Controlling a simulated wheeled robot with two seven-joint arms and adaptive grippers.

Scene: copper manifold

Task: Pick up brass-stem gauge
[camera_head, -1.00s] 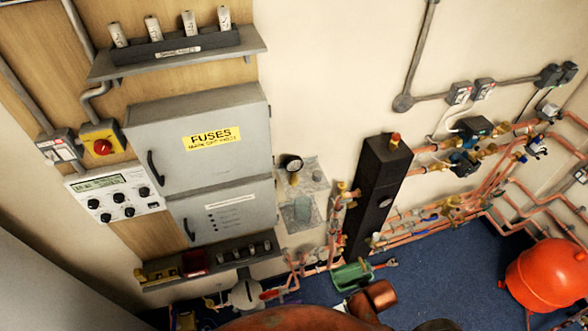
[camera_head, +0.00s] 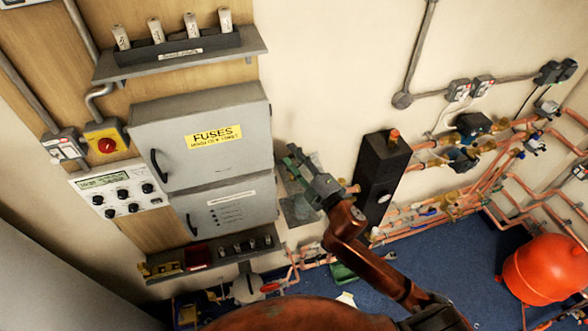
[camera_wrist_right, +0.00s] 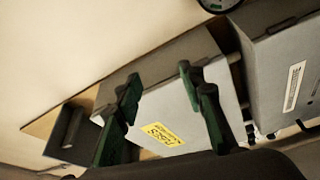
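The brass-stem gauge, a round dial with a dark rim (camera_wrist_right: 220,4), shows only partly at the top edge of the right wrist view; its stem is out of sight there. In the head view my right gripper (camera_head: 293,160) covers the place on the wall where the gauge was seen. The wrist view shows the gripper's green-and-black fingers (camera_wrist_right: 160,95) spread apart with nothing between them. The dial lies beyond and above the fingers, apart from them in that picture. My left gripper is not in view.
The grey fuse box (camera_head: 200,135) is left of my right gripper. A tall black unit (camera_head: 382,178) stands close on its right, with copper pipes (camera_head: 450,205) beyond. A grey shelf (camera_head: 180,55) is above the fuse box. Bare wall (camera_head: 320,70) lies above the gripper.

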